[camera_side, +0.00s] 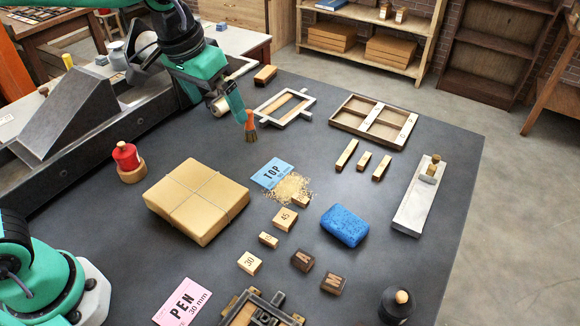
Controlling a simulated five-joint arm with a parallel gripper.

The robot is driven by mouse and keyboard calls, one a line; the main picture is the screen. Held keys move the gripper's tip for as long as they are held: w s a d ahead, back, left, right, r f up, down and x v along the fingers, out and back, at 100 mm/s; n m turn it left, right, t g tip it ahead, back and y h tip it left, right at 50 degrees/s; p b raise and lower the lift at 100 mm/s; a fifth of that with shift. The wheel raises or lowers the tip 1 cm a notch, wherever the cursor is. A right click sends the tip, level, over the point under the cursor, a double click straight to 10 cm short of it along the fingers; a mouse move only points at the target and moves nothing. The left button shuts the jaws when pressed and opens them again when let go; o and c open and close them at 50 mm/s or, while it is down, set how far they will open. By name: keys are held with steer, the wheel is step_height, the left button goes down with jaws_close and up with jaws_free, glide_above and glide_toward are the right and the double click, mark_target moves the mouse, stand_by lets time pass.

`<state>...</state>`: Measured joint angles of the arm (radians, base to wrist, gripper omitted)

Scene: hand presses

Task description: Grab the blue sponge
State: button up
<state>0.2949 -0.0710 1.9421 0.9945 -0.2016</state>
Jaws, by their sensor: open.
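The blue sponge (345,226) lies flat on the dark table, right of centre in the side view. It is a rounded block, and nothing covers it. My gripper (230,106) is at the upper left of the sponge, well apart from it, near the back part of the table. Its teal finger shows clearly, while the other jaw is hard to make out. It is open, and the sponge is not between its jaws.
A brown brush tip (250,127) shows just below my gripper; I cannot tell whether they touch. A wrapped parcel (197,202) lies left of the sponge. Small wooden blocks (285,218) lie left of and below it. A white-topped plane-like tool (412,205) lies right.

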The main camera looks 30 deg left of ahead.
steer(key=w+d+f+g, duration=0.1)
steer(key=w+d+f, duration=0.3)
steer(key=d, duration=0.2)
steer(key=w+d+f+g, duration=0.1)
steer(key=w+d+f, duration=0.2)
steer(key=d, duration=0.4)
steer(key=m+g+y, duration=0.1)
glide_above(345, 220)
step_height(345, 220, down, 11)
steer(key=shift+d+f, duration=0.1)
steer(key=shift+d, duration=0.05)
steer(key=shift+f, duration=1.35)
steer(key=shift+f, duration=2.65)
steer(key=c, duration=0.8)
